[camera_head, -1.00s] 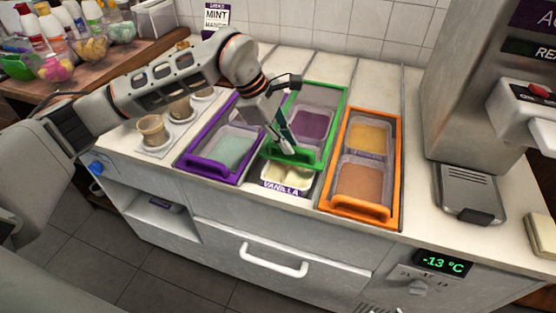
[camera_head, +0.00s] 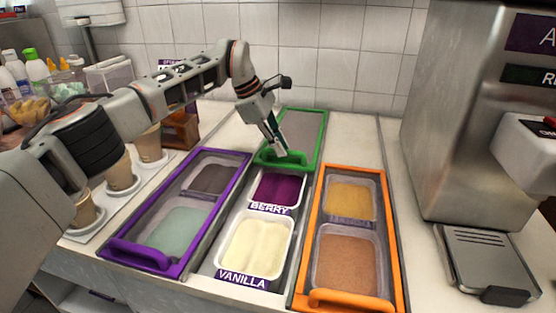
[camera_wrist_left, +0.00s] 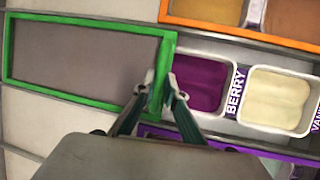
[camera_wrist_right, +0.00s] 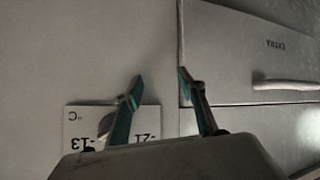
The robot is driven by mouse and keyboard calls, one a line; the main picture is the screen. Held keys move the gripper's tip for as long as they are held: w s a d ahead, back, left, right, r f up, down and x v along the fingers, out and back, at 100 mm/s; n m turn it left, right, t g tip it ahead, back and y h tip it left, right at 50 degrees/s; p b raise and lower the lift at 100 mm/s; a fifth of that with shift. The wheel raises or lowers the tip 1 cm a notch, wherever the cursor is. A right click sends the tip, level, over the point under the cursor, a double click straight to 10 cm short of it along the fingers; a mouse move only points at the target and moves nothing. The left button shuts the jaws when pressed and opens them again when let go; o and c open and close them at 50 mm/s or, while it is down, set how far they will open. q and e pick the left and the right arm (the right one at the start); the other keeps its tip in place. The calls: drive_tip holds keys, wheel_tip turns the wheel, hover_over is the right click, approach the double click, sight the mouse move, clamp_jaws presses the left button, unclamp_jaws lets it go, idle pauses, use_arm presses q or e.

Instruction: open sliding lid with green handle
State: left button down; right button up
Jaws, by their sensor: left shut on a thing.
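The green-framed sliding lid (camera_head: 305,125) lies at the back of the middle freezer bay, behind the tubs. Its green handle (camera_head: 279,160) is at the lid's near end. My left gripper (camera_head: 280,150) is shut on the green handle; in the left wrist view its fingertips (camera_wrist_left: 161,92) sit on both sides of the handle bar. The berry tub (camera_head: 277,188) and the vanilla tub (camera_head: 256,246) are uncovered in front of the lid. My right gripper (camera_wrist_right: 168,90) shows only in the right wrist view, fingers apart and empty, facing the freezer front.
The purple-framed lid (camera_head: 146,257) on the left and the orange-framed lid (camera_head: 348,300) on the right cover their tubs. A metal machine (camera_head: 460,120) stands at the right, and a tiled wall (camera_head: 330,55) is behind.

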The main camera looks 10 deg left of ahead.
use_arm(q)
drive_tip(key=shift+w+f+b, duration=0.2)
drive_tip(key=shift+w+b, duration=0.15)
drive_tip(key=shift+w, duration=0.25)
drive_tip(key=shift+w+f+b, duration=0.15)
drive_tip(key=shift+w+b, duration=0.2)
drive_tip(key=shift+w, duration=0.2)
drive_tip(key=shift+w+r, duration=0.15)
drive_tip(key=shift+r, duration=0.15)
use_arm(e)
drive_tip(key=shift+w+a+f, duration=0.2)
drive_tip(key=shift+w+a, duration=0.05)
drive_tip(key=shift+a, duration=0.1)
use_arm(q)
drive_tip(key=c, duration=2.1)
unclamp_jaws()
drive_tip(key=shift+d, duration=0.1)
drive_tip(key=v, duration=1.2)
use_arm(e)
drive_tip(key=shift+a, duration=0.1)
